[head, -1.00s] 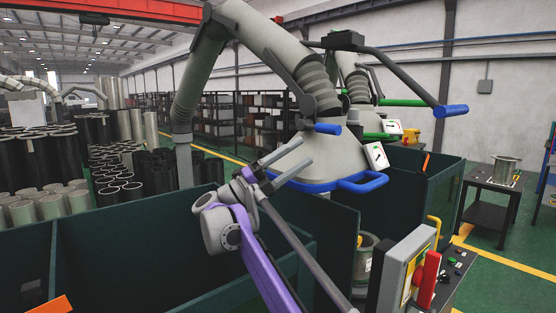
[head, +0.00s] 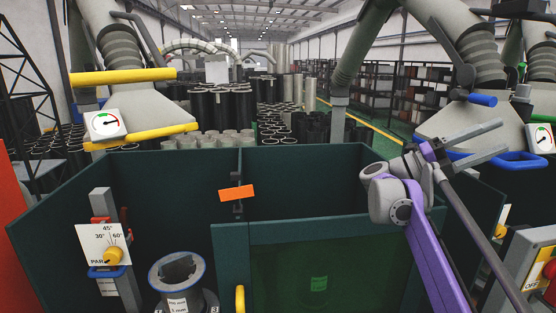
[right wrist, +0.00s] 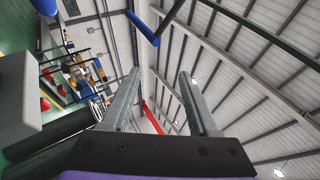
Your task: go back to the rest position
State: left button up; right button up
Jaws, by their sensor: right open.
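My right gripper (head: 503,138) is raised at the right of the head view, on my purple and grey arm. Its two grey fingers are apart with nothing between them. In the right wrist view the open fingers (right wrist: 159,76) point up toward the roof. A grey flanged cylinder (head: 178,271) stands upright at the lower left, well away from the gripper. It has a white label, and its lower part is cut off by the frame edge. My left gripper is in neither view.
Dark green booth walls (head: 310,172) stand in front, with a tinted panel (head: 312,278) at the lower middle. An extraction hood (head: 145,112) with yellow bars hangs at the left. A second hood (head: 455,130) is close behind the right gripper. An angle-dial post (head: 105,245) stands left of the cylinder.

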jog(key=w+a+n+t+y, duration=0.2)
jog(key=w+a+n+t, duration=0.15)
jog(key=n+t, duration=0.75)
jog(key=w+a+n+t+y, duration=0.1)
jog(key=w+a+n+t, duration=0.2)
jog(key=w+n+t, duration=0.7)
jog(key=s+a+f+n+t+y, duration=0.3)
jog(key=s+a+f+n+y, duration=0.1)
jog(key=a+f+n+y, duration=0.35)
jog(key=s+a+f+n+t+y, duration=0.3)
jog(key=a+f+n+y, duration=0.2)
jog(key=f+n+y, duration=0.4)
jog(key=s+a+f+n+g+y, duration=0.25)
jog(key=s+f, duration=0.35)
jog(key=f, duration=0.4)
jog(key=s+a+f+n+g+y, duration=0.1)
jog(key=s+a+f+g+y, duration=0.2)
jog(key=s+f, duration=0.45)
jog(key=s+f+n+g+h, duration=0.2)
jog(key=s+f+g, duration=0.5)
jog(key=s+f, duration=0.7)
notch_tip(320, 180, down, 3)
jog(key=shift+d+f, duration=0.1)
jog(key=shift+d, duration=0.2)
